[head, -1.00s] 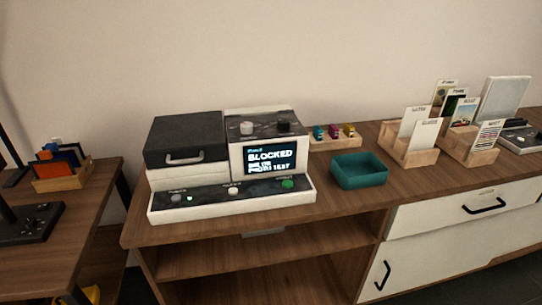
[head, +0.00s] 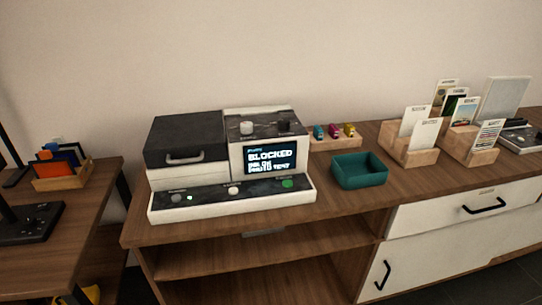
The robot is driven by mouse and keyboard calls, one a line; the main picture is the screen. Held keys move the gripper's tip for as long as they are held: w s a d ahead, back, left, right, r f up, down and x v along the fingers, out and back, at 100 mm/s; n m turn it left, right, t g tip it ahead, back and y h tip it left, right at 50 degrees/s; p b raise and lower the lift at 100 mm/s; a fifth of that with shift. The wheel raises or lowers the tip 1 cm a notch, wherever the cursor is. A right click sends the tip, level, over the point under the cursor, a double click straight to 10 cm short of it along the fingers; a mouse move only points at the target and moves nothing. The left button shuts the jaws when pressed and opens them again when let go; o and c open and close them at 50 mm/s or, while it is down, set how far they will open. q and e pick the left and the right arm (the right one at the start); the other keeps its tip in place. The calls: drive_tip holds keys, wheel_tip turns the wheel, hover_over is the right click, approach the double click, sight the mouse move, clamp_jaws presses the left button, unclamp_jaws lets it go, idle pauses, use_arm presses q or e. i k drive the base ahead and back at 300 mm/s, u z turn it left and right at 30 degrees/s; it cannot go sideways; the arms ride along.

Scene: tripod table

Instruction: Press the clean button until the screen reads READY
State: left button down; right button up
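The machine (head: 232,202) stands on the wooden cabinet, with a dark lid on its left part and a screen on its right part. The screen (head: 270,160) reads BLOCKED, with smaller lines below that are hard to read. The front panel has a grey button (head: 177,198) at left, a small lit light beside it, a whitish button (head: 233,190) in the middle and a green button (head: 287,184) at right. Their labels are too small to read, so I cannot tell which is the clean button. Neither of my grippers is in view.
A teal tray (head: 360,182) sits right of the machine. Behind it is a wooden rack (head: 347,144) with three small coloured items. Wooden card holders (head: 408,155) stand farther right. A side table (head: 60,215) at left holds a box of coloured cards (head: 62,182).

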sight(233, 191)
drive_tip(key=k, duration=1.3)
drive_tip(key=z, duration=0.6)
drive_tip(key=i, duration=1.9)
drive_tip(key=u, duration=0.7)
